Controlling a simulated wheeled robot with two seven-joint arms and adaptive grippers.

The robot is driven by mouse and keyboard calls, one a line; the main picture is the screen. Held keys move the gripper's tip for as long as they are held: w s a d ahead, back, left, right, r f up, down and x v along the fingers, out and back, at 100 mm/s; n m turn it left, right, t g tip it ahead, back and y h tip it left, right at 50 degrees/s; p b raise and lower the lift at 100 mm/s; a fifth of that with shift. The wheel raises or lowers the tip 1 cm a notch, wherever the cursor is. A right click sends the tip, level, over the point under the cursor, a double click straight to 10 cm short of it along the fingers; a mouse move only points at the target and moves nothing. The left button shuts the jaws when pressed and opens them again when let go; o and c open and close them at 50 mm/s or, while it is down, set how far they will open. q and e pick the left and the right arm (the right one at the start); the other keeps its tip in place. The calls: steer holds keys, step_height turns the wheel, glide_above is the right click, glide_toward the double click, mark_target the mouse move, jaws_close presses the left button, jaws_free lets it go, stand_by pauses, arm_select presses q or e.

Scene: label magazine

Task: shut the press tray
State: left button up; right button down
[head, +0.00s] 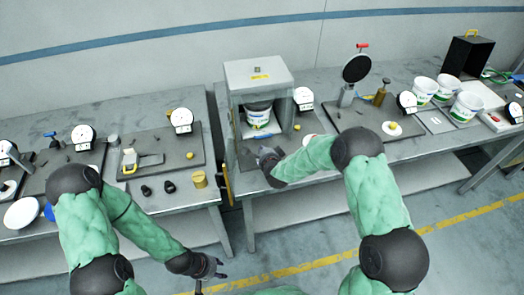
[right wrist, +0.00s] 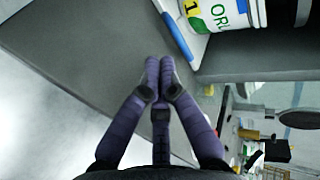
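The press (head: 258,76) is a pale box-like housing with an open front, standing on the middle bench. A white tub (head: 257,119) with a green label sits inside, on a white and blue piece (head: 244,131) that looks like the tray. In the right wrist view the tub (right wrist: 225,14) and the white and blue edge (right wrist: 183,38) lie beyond my fingertips. My right gripper (head: 266,154) is in front of the press opening; its fingertips (right wrist: 159,66) are together with nothing seen between them. My left gripper (head: 212,270) hangs low in front of the benches; its opening is unclear.
An upright panel with a yellow edge (head: 226,182) stands at the press's front left. A dial gauge (head: 303,97) is at its right. Several white tubs (head: 424,90) and a black box (head: 468,55) are on the right bench. The floor in front is clear.

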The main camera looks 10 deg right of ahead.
steer(key=v, duration=0.8)
